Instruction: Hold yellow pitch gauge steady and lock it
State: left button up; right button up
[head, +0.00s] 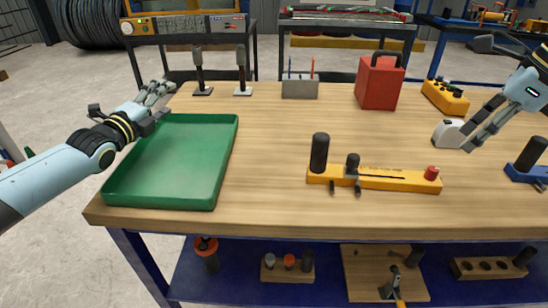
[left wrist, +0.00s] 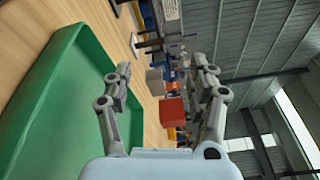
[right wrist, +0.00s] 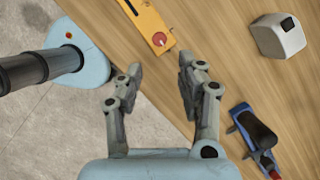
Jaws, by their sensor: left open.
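The yellow pitch gauge (head: 390,181) lies on the front middle of the wooden table. It has a black upright handle (head: 320,153) at its left end, a dark knob (head: 352,162) on a sliding clamp and a red knob (head: 432,173) at its right end. Its red-knob end also shows at the top of the right wrist view (right wrist: 148,22). My left gripper (head: 158,92) is open and empty above the green tray's far left corner, well away from the gauge. My right gripper (head: 470,138) is open and empty, right of the gauge and apart from it.
The green tray (head: 110,192) fills the table's left front. A white block (head: 444,131) and a blue tool with a black handle (head: 524,168) are at the right. A red box (head: 380,82) and a yellow button box (head: 446,98) stand behind. The table between tray and gauge is clear.

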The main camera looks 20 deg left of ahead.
pick_arm(q)
jog(key=s+d+m+h, duration=0.25)
jog(key=d+m, duration=0.35)
jog(key=d, duration=0.3)
jog(key=s+d+m+h, duration=0.2)
jog(key=d+m+h, duration=0.25)
jog(key=d, duration=0.45)
jog(key=m+g+h, duration=0.3)
jog(key=m+h, duration=0.1)
jog(key=m, duration=0.8)
send_near(315, 141)
jog(key=shift+w+d, duration=0.4)
jog(key=shift+w, duration=0.1)
jog(key=x, duration=1)
jog(key=shift+w+d, duration=0.15)
jog(key=shift+w, duration=0.1)
grip_shut()
